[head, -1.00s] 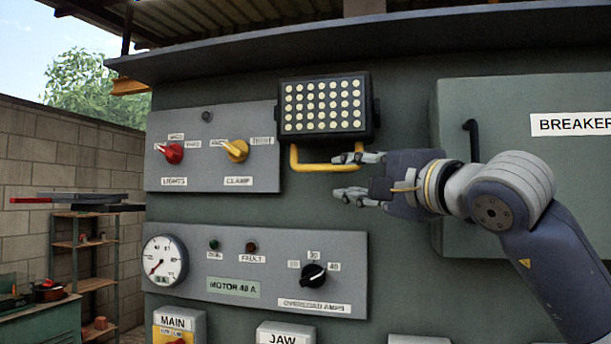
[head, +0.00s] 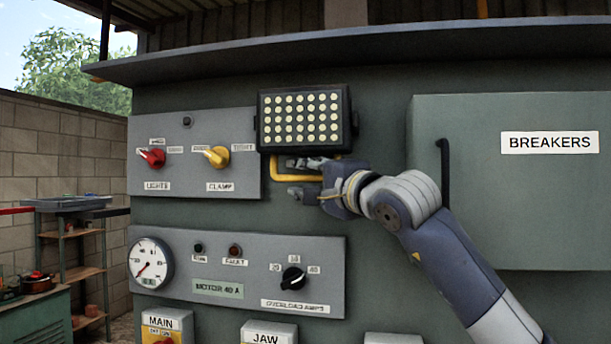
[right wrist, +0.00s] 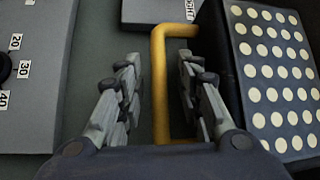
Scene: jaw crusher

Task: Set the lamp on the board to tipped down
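The lamp (head: 305,117) is a dark box with rows of pale round lights on its face, mounted on the board (head: 380,120). It also shows at the right of the right wrist view (right wrist: 272,75). A yellow bar handle (head: 280,179) hangs under it. My right gripper (head: 300,178) is at the handle, just below the lamp. In the right wrist view the handle's long bar (right wrist: 160,90) lies between the two spread fingers, with gaps on both sides. My fingers hide part of the handle in the head view. My left gripper is out of view.
Left of the lamp is a panel with a red knob (head: 152,158) and a yellow knob (head: 217,156). Below sits a panel with a gauge (head: 151,263) and a black dial (head: 293,279). The breakers door (head: 510,210) with its dark handle (head: 444,170) is to the right.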

